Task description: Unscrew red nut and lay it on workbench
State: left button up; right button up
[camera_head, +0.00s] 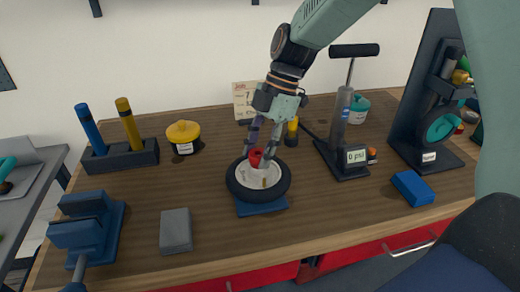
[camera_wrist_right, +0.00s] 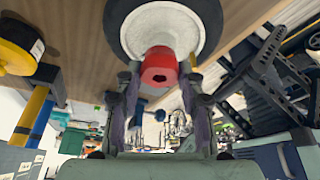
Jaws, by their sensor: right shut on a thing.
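The red nut (camera_head: 255,158) sits at the centre of a small black-tyred wheel (camera_head: 283,184) with a pale hub. The wheel lies flat on a blue base (camera_head: 262,208) on the wooden workbench (camera_head: 325,225). My right gripper (camera_head: 263,157) reaches down from above and is shut on the red nut. In the right wrist view the nut (camera_wrist_right: 159,68) lies between the two fingertips, in front of the wheel's hub (camera_wrist_right: 150,25). Whether the nut is still on its thread cannot be told. My left gripper is not in view.
A blue vise (camera_head: 90,228) and grey block (camera_head: 175,231) stand at front left. Screwdrivers in a holder (camera_head: 120,158) and a yellow-lidded pot (camera_head: 183,134) are behind. A pump with gauge (camera_head: 345,150), black stand (camera_head: 420,120) and blue block (camera_head: 413,188) are right.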

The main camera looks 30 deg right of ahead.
jog(key=shift+s+a+f, duration=0.15)
jog(key=shift+s, duration=0.35)
jog(key=shift+c, duration=0.2)
jog(key=o, duration=1.2)
jog(key=shift+s+a+r, duration=0.1)
jog(key=shift+s+r, duration=0.1)
jog(key=shift+w, duration=0.15)
jog(key=shift+w, duration=0.1)
jog(key=shift+d+r, duration=0.1)
jog(key=shift+d, duration=0.1)
jog(key=v, duration=1.1)
jog(key=shift+w+d+r, duration=0.1)
jog(key=shift+d+r, duration=0.05)
jog(key=shift+r, duration=0.2)
